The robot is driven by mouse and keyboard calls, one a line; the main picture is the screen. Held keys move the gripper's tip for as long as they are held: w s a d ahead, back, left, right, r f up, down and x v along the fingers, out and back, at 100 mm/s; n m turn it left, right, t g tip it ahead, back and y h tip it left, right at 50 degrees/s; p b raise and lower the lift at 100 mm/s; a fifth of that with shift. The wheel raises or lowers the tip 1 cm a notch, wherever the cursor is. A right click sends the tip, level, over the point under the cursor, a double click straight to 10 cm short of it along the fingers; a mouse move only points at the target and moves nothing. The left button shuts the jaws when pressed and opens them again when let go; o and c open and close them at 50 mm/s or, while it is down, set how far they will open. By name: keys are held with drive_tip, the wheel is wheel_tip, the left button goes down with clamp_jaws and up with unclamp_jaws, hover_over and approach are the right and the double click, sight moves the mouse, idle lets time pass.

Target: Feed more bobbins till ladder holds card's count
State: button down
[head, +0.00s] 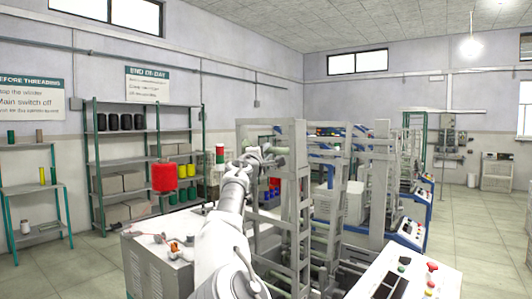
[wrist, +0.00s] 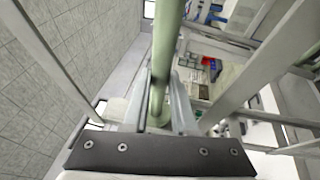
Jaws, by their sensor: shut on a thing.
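My gripper (head: 262,157) is at the upper left of the grey upright frame with rungs (head: 296,205), which looks like the ladder. In the wrist view my gripper (wrist: 160,105) is shut on a long pale green rod (wrist: 166,58), which runs up between the fingers and out of the top edge. I cannot tell whether this rod is a bobbin or a bar of the frame. Grey frame bars (wrist: 262,62) pass close on the right in the wrist view. Bobbins on the ladder and a count card cannot be made out.
A grey cabinet (head: 160,268) stands at the lower left. A control panel (head: 390,285) is at the lower right. More machines stand behind the frame. Floor is clear at right.

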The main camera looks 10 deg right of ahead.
drive_tip(key=shift+f+b, duration=0.85)
drive_tip(key=shift+f, duration=0.35)
drive_tip(key=shift+f, duration=0.1)
wheel_tip(320, 180, down, 4)
drive_tip(key=b, duration=0.4)
drive_tip(key=shift+w+d+f, duration=0.1)
drive_tip(key=shift+f, duration=0.05)
drive_tip(key=shift+c, duration=1.6)
unclamp_jaws()
